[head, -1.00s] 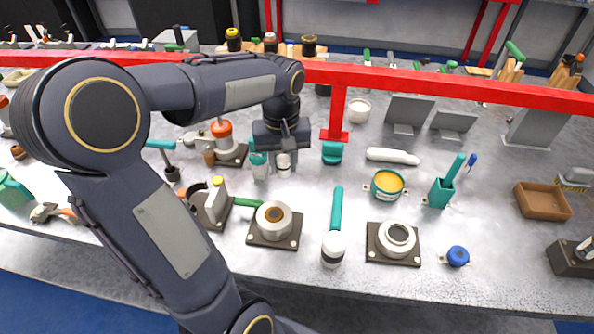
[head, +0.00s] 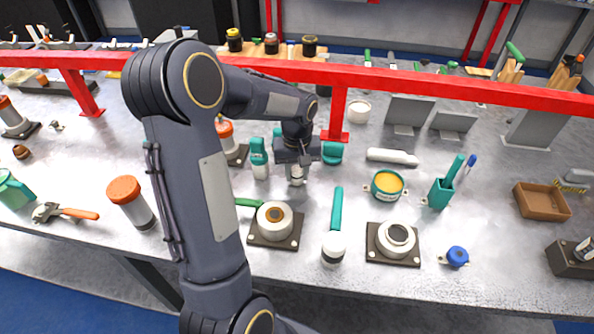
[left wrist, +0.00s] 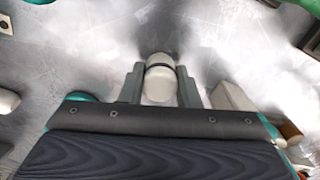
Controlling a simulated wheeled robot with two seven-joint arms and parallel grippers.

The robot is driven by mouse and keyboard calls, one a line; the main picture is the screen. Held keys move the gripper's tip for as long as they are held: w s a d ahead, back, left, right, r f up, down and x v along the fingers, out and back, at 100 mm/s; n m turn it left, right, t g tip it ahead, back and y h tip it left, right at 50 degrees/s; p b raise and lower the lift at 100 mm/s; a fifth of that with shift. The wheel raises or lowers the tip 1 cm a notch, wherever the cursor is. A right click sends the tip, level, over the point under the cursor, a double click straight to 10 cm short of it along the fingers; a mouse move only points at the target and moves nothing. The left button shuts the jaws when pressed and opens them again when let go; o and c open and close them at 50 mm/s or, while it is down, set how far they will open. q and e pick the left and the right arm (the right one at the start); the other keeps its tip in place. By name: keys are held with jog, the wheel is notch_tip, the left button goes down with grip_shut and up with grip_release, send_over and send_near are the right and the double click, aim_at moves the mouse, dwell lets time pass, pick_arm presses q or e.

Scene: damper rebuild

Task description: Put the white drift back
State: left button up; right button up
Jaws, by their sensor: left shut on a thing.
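My left gripper (head: 297,170) points down over the middle of the bench in the head view, shut on a pale white cylinder, the white drift (head: 297,179). In the left wrist view the drift (left wrist: 160,79) sits between the two grey fingers (left wrist: 160,88). It has a rounded end and a dark band. Its lower end is small in the head view, and I cannot tell whether it touches the bench. A teal-topped white bottle (head: 260,163) stands just left of the gripper. A teal holder (head: 333,153) is just right of it. My right gripper is out of view.
A red rail (head: 420,86) crosses behind, with a post (head: 338,115) near the gripper. A yellow-filled tin (head: 388,185) stands to the right.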

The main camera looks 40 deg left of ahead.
aim_at(297, 169)
pick_arm(q)
jog(key=shift+f, duration=0.2)
jog(key=o, duration=1)
jog(key=shift+c, duration=0.2)
jog(key=shift+r, duration=0.1)
notch_tip(297, 169, up, 12)
jog(key=s+d+m+t+h, duration=0.3)
jog(key=s+d+m+t, duration=0.2)
jog(key=s+d, duration=1)
jog(key=s+m, duration=0.2)
jog(key=s, duration=0.2)
jog(key=shift+s+d+f+t+h, duration=0.2)
jog(key=shift+d+f+t+h, duration=0.1)
jog(key=shift+f+h, duration=0.1)
